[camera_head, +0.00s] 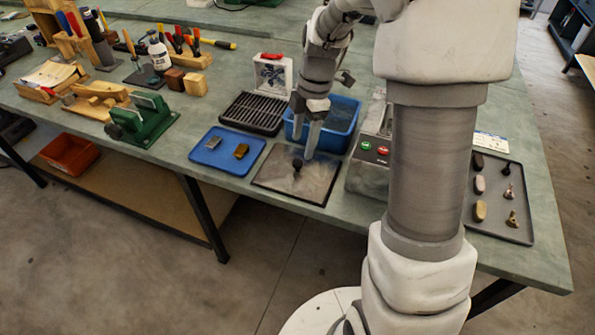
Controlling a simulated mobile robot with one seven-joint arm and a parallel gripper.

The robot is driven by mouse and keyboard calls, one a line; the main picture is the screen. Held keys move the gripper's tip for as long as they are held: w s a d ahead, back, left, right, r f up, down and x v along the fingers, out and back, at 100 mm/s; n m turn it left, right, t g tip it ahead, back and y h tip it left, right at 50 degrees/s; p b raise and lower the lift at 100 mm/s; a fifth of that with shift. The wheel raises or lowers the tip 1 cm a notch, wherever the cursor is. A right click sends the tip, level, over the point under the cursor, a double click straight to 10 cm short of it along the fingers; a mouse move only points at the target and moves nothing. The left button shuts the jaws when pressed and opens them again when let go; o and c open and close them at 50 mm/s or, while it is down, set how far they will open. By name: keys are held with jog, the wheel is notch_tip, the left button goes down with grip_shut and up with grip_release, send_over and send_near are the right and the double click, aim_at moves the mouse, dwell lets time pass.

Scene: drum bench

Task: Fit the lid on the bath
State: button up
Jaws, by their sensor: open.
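The lid is a flat, dark grey-brown square plate (318,186) with a black knob in its middle. It appears to lie flat on the bench near the front edge. The bath is an open blue bin (343,113) just behind the lid; my gripper hides part of it. My gripper (304,150) points down with its fingers open, just above and beside the knob. I cannot tell whether a finger touches the knob. Nothing shows held between the fingers.
A blue tray (204,160) with two small blocks lies left of the lid. A black grate (252,113) lies behind it. A grey box with red and green buttons (365,172) stands close right. A dark tray (513,222) with small parts is farther right.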

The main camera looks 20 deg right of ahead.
aim_at(298, 161)
jog(key=shift+a+f+b, duration=0.15)
jog(key=shift+a+f, duration=0.05)
jog(key=shift+f, duration=0.8)
jog(key=shift+a+f+b, duration=0.1)
jog(key=shift+a+f, duration=0.05)
jog(key=shift+f, duration=0.9)
jog(key=shift+a+f+b, duration=0.15)
jog(key=shift+a+f, duration=0.05)
jog(key=shift+f, duration=0.8)
grip_shut()
jog(key=shift+r, duration=0.1)
